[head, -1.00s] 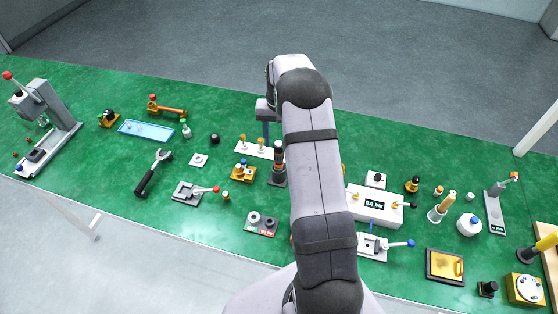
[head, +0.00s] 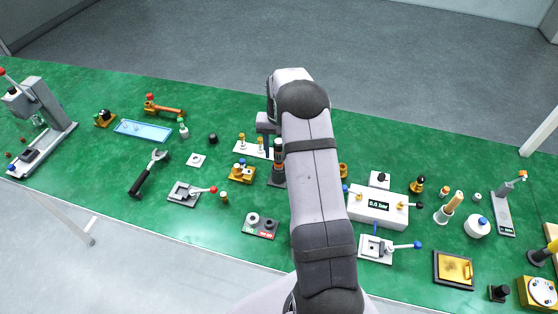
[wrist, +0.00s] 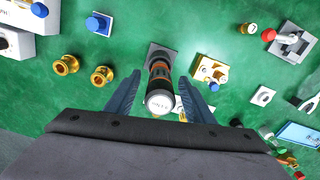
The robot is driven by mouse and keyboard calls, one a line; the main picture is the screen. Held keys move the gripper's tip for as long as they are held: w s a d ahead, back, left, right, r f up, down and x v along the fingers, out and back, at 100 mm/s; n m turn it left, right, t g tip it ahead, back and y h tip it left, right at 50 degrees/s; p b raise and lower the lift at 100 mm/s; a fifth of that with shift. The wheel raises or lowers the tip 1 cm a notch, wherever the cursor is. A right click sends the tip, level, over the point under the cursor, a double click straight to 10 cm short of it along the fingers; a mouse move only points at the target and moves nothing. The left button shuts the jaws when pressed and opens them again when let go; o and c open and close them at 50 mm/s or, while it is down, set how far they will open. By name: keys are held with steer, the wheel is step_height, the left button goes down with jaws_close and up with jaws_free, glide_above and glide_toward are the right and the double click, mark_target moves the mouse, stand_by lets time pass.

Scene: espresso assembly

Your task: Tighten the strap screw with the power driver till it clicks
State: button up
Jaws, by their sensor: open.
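The power driver (head: 279,168), black with orange bands, stands upright in a dark square holder on the green bench. In the wrist view, the driver (wrist: 160,86) shows its pale round end cap towards the camera. My gripper (wrist: 160,80) is open, with one blue-grey finger on each side of the driver. I cannot tell whether either finger touches it. In the head view my arm hides most of the gripper. A yellow block with a blue-topped part (head: 241,174) sits just left of the driver. I cannot make out for certain which part is the strap screw.
A white plate with brass pieces (head: 250,150) lies close behind the driver. A white gauge box (head: 378,207) stands right of my arm. A wrench (head: 149,175) and a blue tray (head: 143,131) lie to the left. Bare bench shows behind the row.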

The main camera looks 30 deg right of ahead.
steer(key=shift+c, duration=0.4)
jaws_close()
steer(key=shift+r, duration=0.1)
steer(key=shift+r+p, duration=0.9)
steer(key=shift+r, duration=0.25)
stand_by(0.6)
steer(key=shift+r+p, duration=2.4)
steer(key=shift+r, duration=1.05)
steer(key=shift+r+p, duration=1.1)
steer(key=shift+r, duration=0.3)
